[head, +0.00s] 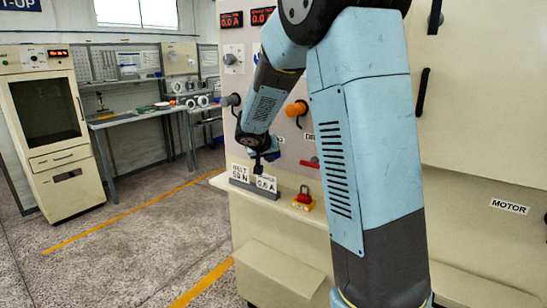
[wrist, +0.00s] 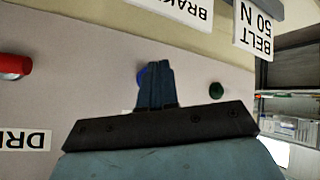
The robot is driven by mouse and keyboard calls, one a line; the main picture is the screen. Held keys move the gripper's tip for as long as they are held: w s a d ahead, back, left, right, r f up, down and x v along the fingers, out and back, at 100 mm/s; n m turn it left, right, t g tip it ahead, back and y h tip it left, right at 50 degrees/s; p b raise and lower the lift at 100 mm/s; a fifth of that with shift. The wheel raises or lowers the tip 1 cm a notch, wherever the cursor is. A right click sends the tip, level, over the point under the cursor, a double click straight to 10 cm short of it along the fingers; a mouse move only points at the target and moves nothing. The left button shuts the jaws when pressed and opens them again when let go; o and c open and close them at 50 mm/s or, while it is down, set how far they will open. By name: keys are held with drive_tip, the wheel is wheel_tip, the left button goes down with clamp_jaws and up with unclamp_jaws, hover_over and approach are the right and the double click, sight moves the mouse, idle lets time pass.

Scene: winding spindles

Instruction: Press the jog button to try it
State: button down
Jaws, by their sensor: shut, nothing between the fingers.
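My gripper (wrist: 155,72) is shut and empty in the wrist view, in front of the pale machine panel. A blue button (wrist: 141,77) shows just left of the fingertips, partly hidden behind them. A green button (wrist: 216,91) is on the panel to their right. No readable label shows which button is jog. Whether the fingertips touch the blue button cannot be told. In the head view my gripper (head: 264,166) is small and dark, close to the panel's lower part; the buttons cannot be made out there.
A red handle (wrist: 14,66) sticks out at left in the wrist view. BRAKE (wrist: 186,8) and BELT (wrist: 256,30) cards stand close by. In the head view an orange knob (head: 296,109) and a red emergency stop (head: 304,196) are near my arm.

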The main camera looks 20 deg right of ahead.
drive_tip(key=shift+w+d, duration=0.25)
drive_tip(key=shift+d, duration=0.15)
idle(0.6)
drive_tip(key=shift+a, duration=0.1)
drive_tip(key=shift+s+a, duration=0.55)
drive_tip(key=shift+a, duration=0.1)
idle(0.3)
drive_tip(key=s+a, duration=0.1)
drive_tip(key=a, duration=0.1)
drive_tip(key=s+a, duration=0.2)
idle(0.5)
idle(0.5)
